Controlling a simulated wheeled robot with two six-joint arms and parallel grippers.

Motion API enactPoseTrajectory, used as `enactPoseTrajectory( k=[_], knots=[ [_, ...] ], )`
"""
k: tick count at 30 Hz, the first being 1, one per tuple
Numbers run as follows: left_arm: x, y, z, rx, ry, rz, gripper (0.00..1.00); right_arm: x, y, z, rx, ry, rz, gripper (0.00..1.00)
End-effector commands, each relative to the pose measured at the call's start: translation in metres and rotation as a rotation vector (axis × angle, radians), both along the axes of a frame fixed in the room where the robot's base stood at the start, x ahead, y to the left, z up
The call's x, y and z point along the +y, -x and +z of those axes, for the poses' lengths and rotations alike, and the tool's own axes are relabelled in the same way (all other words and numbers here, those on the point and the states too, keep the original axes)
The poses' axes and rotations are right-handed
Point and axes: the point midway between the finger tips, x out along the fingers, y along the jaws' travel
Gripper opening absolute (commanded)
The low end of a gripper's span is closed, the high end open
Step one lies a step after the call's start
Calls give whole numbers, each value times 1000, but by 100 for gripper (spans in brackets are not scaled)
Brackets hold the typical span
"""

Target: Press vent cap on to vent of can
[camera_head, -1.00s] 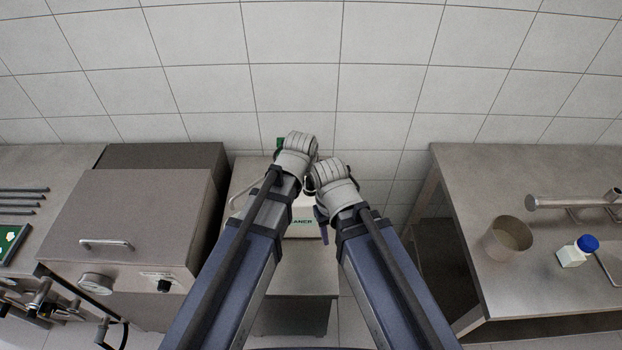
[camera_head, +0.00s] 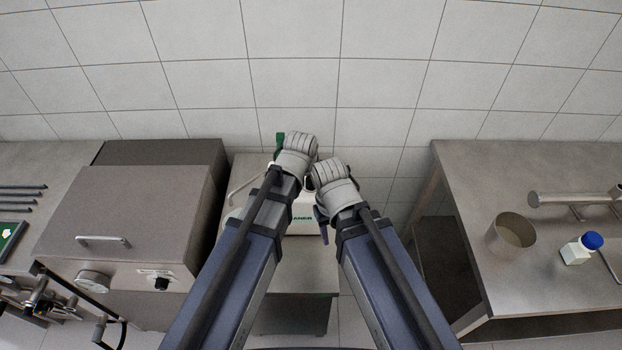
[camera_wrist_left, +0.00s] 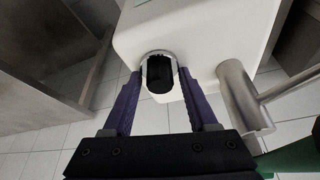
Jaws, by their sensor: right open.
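A white can (camera_head: 303,228) with dark lettering stands on a small metal table between the benches, largely covered by my arms. In the left wrist view its white top (camera_wrist_left: 205,35) carries a round vent with a light ring and a black cap-like piece (camera_wrist_left: 158,76).
A metal rod-and-cylinder part (camera_wrist_left: 240,95) is close to my left gripper's right finger. A grey cabinet (camera_head: 125,215) stands left of the small table (camera_head: 305,275). The right bench (camera_head: 490,190) holds a beaker (camera_head: 510,235) and a blue-capped bottle (camera_head: 577,250).

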Motion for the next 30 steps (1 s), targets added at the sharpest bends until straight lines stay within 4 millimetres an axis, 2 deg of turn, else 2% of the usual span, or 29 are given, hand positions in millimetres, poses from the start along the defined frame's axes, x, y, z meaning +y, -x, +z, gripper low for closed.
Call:
enactPoseTrajectory(
  k=[1,9,20,26,30],
  knots=[
    [0,0,0,0,0,0,63,0,0,0,0,0,0,50],
    [0,0,0,1,0,0,93,0,0,0,0,0,0,50],
    [0,1,3,1,0,0,94,0,0,3,0,0,-1,50],
    [2,6,17,1,0,0,94,0,0,17,0,0,0,50],
    [3,12,34,1,0,0,94,0,0,34,0,0,0,50]
  ],
)
